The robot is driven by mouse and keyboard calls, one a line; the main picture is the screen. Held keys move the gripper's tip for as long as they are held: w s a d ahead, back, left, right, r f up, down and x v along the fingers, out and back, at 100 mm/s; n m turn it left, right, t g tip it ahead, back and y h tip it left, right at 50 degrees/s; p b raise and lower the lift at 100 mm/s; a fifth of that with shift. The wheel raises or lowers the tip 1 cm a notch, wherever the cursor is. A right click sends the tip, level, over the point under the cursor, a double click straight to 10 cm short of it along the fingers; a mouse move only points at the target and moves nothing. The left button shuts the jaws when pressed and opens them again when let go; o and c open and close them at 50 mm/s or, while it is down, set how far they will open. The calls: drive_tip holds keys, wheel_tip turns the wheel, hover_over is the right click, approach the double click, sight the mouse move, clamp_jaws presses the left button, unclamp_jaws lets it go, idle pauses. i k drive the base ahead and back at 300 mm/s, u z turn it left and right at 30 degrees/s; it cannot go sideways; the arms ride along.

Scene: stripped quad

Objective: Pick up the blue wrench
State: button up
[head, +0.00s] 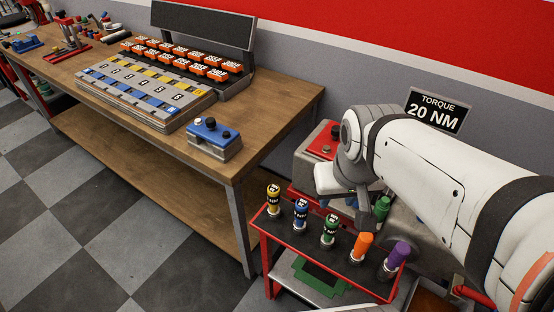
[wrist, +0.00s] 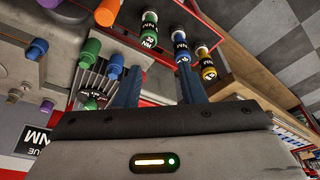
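The blue wrench (head: 301,213) stands upright in the rack on the red cart, between a yellow-handled wrench (head: 273,197) and a green-handled one (head: 329,230). It has a dark labelled band, which also shows in the wrist view (wrist: 181,46). My gripper (head: 337,202) hangs behind the rack row, with its fingers pointing down. In the wrist view my gripper (wrist: 160,70) shows two blue fingers apart with nothing held between them. The blue wrench appears beyond the right finger, which hides part of the view below it.
An orange handle (head: 363,245) and a purple one (head: 398,253) stand at the rack's right. Another green handle (head: 382,208) stands behind. A red and grey machine (head: 317,150) is close by my gripper. A wooden bench (head: 255,110) with a blue-topped device (head: 214,138) is at left.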

sight(300, 224)
drive_tip(key=u, duration=0.2)
drive_tip(key=k, duration=0.55)
drive_tip(key=z, duration=2.6)
drive_tip(key=k, duration=1.2)
drive_tip(key=u, duration=0.55)
drive_tip(key=i, duration=1)
drive_tip(key=u, duration=0.05)
